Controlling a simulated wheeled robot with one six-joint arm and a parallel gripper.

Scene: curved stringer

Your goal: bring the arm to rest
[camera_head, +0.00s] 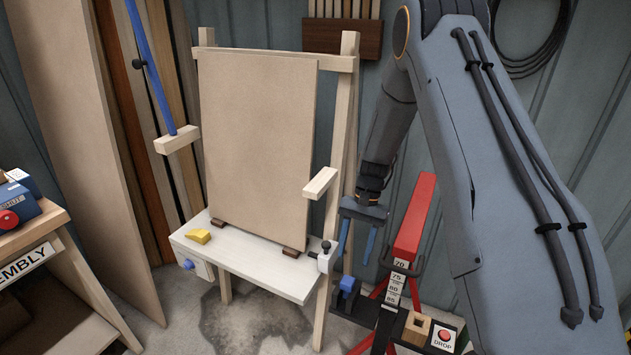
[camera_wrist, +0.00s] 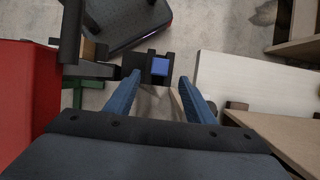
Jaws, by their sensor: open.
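My gripper (camera_head: 357,240) hangs from my grey arm, pointing down, to the right of a wooden easel-like stand. Its two blue fingers are apart with nothing between them. In the wrist view my gripper (camera_wrist: 160,92) shows its fingers spread, with a small blue block (camera_wrist: 160,67) in a dark holder beyond and below the gap. In the head view this blue block (camera_head: 347,284) sits low beside the stand, below my gripper. My arm is bent, and its large link fills the right of the head view.
The stand carries a tan board (camera_head: 258,140) and a white shelf (camera_head: 245,262) with a yellow wedge (camera_head: 197,236). A red post (camera_head: 414,215) and a box with a red DROP button (camera_head: 445,336) stand right of my gripper. A wooden bench (camera_head: 50,228) is at left.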

